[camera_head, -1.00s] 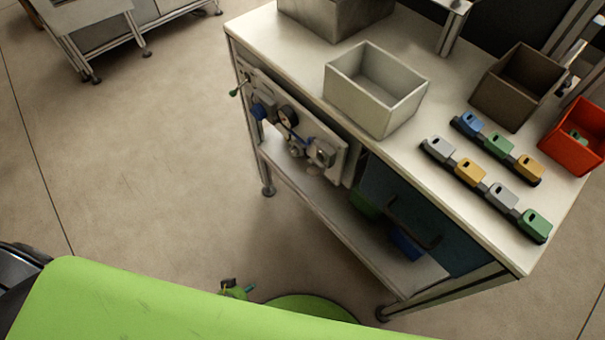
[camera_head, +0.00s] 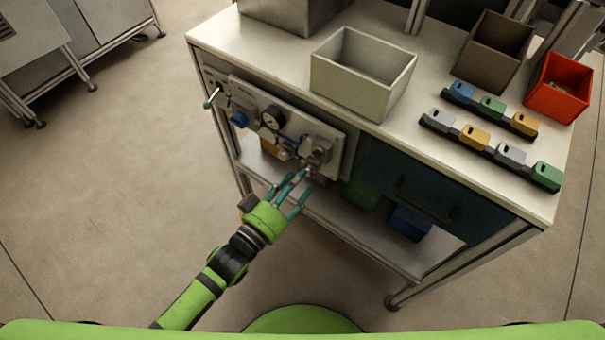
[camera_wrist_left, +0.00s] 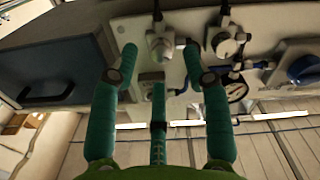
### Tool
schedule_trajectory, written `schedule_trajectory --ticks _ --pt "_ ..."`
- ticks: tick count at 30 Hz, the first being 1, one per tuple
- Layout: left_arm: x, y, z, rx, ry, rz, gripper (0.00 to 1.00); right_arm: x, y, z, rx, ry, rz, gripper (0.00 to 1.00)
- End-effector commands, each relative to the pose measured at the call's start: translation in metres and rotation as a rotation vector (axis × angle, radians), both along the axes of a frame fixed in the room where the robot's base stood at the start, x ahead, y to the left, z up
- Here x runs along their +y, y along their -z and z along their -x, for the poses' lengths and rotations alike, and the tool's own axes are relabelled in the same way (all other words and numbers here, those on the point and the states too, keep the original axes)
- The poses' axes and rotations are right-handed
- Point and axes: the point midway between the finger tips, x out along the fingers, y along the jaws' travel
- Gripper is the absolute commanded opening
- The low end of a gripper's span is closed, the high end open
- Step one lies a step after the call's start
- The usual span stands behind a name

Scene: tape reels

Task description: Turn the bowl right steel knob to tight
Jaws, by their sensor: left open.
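My left gripper (camera_head: 293,188) has green fingers, which are spread apart and empty just in front of and below the right end of the light grey panel (camera_head: 338,145). The right steel unit (camera_head: 318,150) sits on that panel, close beyond the fingertips. In the left wrist view, my left gripper (camera_wrist_left: 160,62) is open, with a grey steel fitting (camera_wrist_left: 160,43) lying between and beyond the fingertips. I see no finger clearly touching it. The exact knob and its setting are too small to tell. My right gripper is not in view.
A dark drawer (camera_head: 410,190) is right of the panel. A grey bin (camera_head: 362,75) stands on the tabletop above. The floor left of the bench is clear.

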Motion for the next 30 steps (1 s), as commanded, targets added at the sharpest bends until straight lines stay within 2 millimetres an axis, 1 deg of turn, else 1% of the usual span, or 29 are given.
schedule_trajectory --ticks 1,6,9,16,17,18,20,30 --pt "-0.005 -0.001 -0.007 -0.002 0.000 0.001 0.48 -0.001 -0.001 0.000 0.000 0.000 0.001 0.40" --pt "-0.015 0.000 -0.021 0.000 0.000 0.000 0.48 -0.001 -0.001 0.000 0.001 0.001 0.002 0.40" --pt "-0.018 0.000 -0.024 0.001 0.000 -0.001 0.48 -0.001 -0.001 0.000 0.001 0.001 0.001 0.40" --pt "-0.018 0.001 -0.024 0.002 0.000 -0.001 0.48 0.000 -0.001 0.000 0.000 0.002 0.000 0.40" --pt "-0.018 0.001 -0.024 0.002 0.000 -0.001 0.40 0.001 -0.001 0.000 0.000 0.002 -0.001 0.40" --pt "-0.018 0.001 -0.024 0.002 0.000 -0.001 0.24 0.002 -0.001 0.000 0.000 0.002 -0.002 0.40" --pt "-0.018 0.001 -0.024 0.002 0.000 -0.001 0.00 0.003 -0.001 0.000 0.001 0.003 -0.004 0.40" --pt "-0.018 0.001 -0.024 0.001 0.000 -0.003 0.00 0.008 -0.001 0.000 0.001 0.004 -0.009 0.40"
